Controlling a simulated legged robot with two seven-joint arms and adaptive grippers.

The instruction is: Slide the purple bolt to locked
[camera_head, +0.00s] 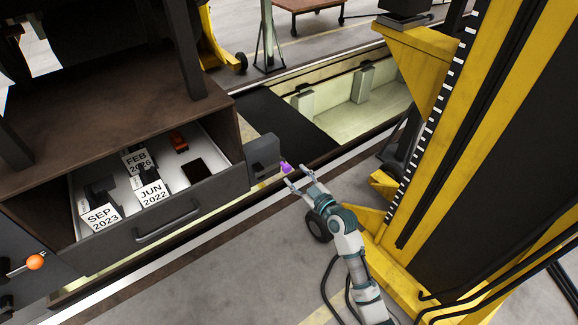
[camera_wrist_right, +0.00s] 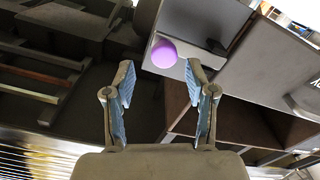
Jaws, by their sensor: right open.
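The purple bolt (camera_head: 286,167) shows as a small rounded knob on the side of a grey box (camera_head: 263,154) at the right end of the brown bench. In the right wrist view the purple knob (camera_wrist_right: 164,54) lies just beyond and between the fingertips. My right gripper (camera_head: 294,184) is open and empty, with its fingertips close to the knob. It also shows in the right wrist view (camera_wrist_right: 160,75), with the fingers spread apart. Whether a finger touches the knob, I cannot tell. My left gripper is not in view.
An open drawer (camera_head: 226,182) holds date blocks, a small red object (camera_head: 178,142) and a dark flat item. A yellow and black lifting column (camera_head: 440,150) stands close to the right of my arm. A sunken pit (camera_head: 345,110) lies behind. An orange knob (camera_head: 35,262) is at the left.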

